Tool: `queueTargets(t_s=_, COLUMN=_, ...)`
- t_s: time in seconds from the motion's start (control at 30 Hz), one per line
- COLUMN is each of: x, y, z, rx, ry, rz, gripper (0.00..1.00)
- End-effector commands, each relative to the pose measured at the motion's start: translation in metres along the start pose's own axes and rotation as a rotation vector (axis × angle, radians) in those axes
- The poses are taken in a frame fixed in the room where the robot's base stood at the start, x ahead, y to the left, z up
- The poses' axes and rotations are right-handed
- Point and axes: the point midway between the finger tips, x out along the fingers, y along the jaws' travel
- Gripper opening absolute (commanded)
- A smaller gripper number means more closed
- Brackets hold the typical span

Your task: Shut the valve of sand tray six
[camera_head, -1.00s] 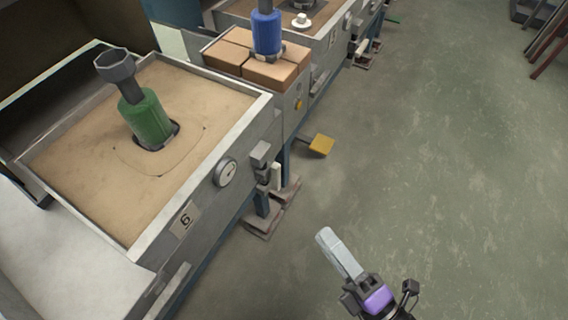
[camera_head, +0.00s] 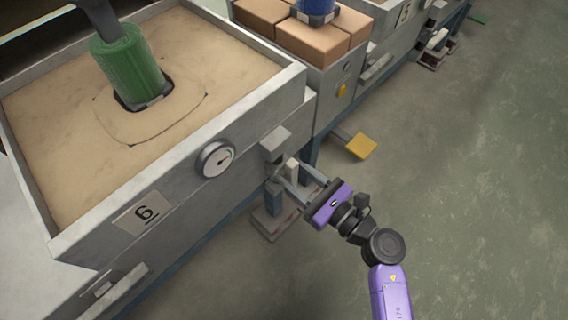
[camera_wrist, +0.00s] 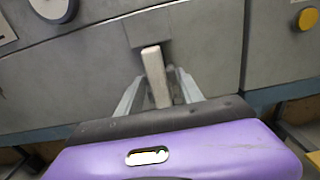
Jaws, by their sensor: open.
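Sand tray six (camera_head: 180,190) is a grey box of sand with a "6" label (camera_head: 146,210) on its front, also filling the wrist view (camera_wrist: 80,75). On its front, right of the round gauge (camera_head: 216,158), is the valve with a pale upright lever (camera_head: 292,170). In the wrist view the lever (camera_wrist: 156,75) stands out from a grey block. My gripper (camera_head: 296,178) is at the valve with its fingers spread. In the wrist view my gripper (camera_wrist: 160,90) has one finger on each side of the lever; contact is not clear.
A green cylinder (camera_head: 128,62) stands in the sand. A yellow pedal (camera_head: 361,146) sticks out low to the right of the valve. A neighbouring unit with brown blocks (camera_head: 312,45) stands beyond. The floor (camera_head: 470,200) on the right is clear.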

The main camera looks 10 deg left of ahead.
Motion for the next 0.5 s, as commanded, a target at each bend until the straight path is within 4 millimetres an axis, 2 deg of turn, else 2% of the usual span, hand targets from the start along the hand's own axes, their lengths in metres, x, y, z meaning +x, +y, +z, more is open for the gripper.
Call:
queueTargets(t_s=0.03, x=0.009, y=0.0, z=0.0, rx=-0.001, ry=-0.003, rz=0.002, gripper=0.44)
queueTargets(t_s=0.2, x=0.029, y=0.0, z=-0.001, rx=0.001, ry=-0.001, rz=0.001, gripper=0.44)
queueTargets(t_s=0.5, x=0.038, y=0.0, z=0.001, rx=0.003, ry=-0.001, rz=-0.001, gripper=0.44)
